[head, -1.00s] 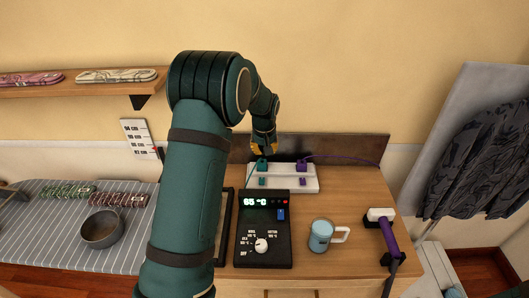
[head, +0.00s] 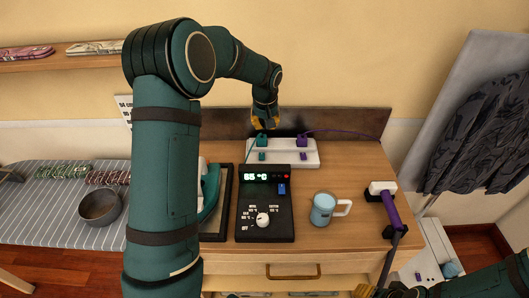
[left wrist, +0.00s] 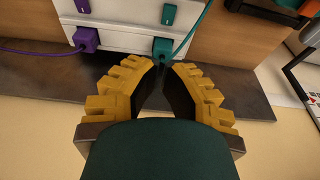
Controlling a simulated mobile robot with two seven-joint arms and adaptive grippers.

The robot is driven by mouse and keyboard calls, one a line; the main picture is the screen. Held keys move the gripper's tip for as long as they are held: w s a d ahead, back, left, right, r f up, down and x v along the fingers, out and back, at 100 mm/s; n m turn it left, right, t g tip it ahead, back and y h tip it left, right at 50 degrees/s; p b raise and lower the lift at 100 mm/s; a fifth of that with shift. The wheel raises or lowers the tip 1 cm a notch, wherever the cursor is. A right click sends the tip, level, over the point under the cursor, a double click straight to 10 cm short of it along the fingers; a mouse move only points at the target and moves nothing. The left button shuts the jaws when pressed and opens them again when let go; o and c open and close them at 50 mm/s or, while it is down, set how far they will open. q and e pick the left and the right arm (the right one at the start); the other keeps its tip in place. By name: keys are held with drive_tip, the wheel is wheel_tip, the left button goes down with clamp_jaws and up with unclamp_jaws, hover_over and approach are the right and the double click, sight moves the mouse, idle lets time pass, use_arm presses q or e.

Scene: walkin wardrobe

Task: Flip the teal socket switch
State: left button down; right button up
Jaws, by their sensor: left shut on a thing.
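The white socket strip (head: 283,160) lies at the back of the cabinet top. Its teal switch (head: 262,156) is in front of the teal plug (head: 262,139); the purple switch (head: 303,157) is to the right. My left gripper (head: 264,124) reaches down at the teal plug. In the left wrist view its fingertips (left wrist: 166,66) close in around the teal plug (left wrist: 162,48) and its cord; the exact contact is unclear. The teal switch (left wrist: 169,14) lies beyond the plug, apart from the fingers. My right gripper (head: 378,291) is at the bottom edge, partly cut off.
A black control box (head: 265,205) reading 65 °C stands in front of the strip. A blue mug (head: 323,209) and a purple tool (head: 390,209) are to its right. A teal iron (head: 210,187) is partly hidden by my left arm. Teal and purple cords run from the plugs.

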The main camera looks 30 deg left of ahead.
sight(265, 156)
use_arm(q)
drive_tip(key=shift+f, duration=0.1)
drive_tip(key=x, duration=0.8)
drive_tip(key=s+x, duration=0.1)
drive_tip(key=x, duration=0.3)
drive_tip(key=shift+d+f+b, duration=0.3)
drive_tip(key=shift+f, duration=0.6)
drive_tip(key=f+b, duration=0.1)
drive_tip(key=b, duration=0.2)
drive_tip(key=shift+s+d+t+y+b, duration=0.1)
drive_tip(key=shift+d+t+y+b, duration=0.1)
drive_tip(key=shift+t+y+b, duration=0.15)
drive_tip(key=shift+r, duration=0.2)
drive_tip(key=shift+a, duration=0.15)
